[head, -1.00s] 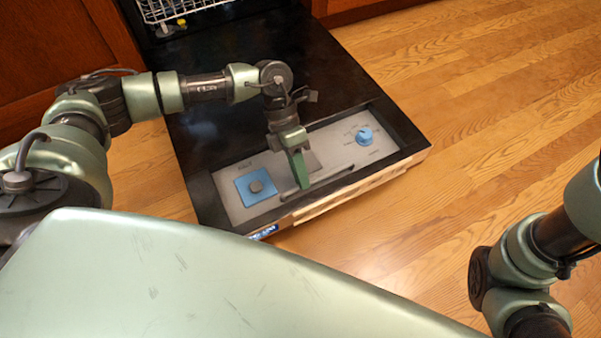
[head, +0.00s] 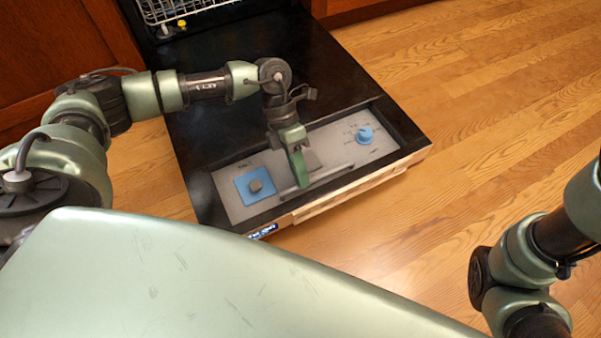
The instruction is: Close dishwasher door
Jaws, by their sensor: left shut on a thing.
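The black dishwasher door (head: 245,75) lies folded down, open, above the wooden floor. Its grey control panel (head: 338,141) faces up near the front edge, with a blue square button (head: 255,187) on the left and a blue knob (head: 365,134) on the right. My left gripper (head: 300,178) is at the middle of the panel by the door's dark handle bar (head: 325,178). It is shut on the handle, though its fingers hide the exact contact. My right gripper is out of view; only part of that arm shows at the right.
The dishwasher's white rack (head: 170,10) shows inside the opening at the top, with a small yellow item (head: 181,23). Brown cabinets (head: 50,50) flank the opening. The wooden floor (head: 480,130) is clear to the right.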

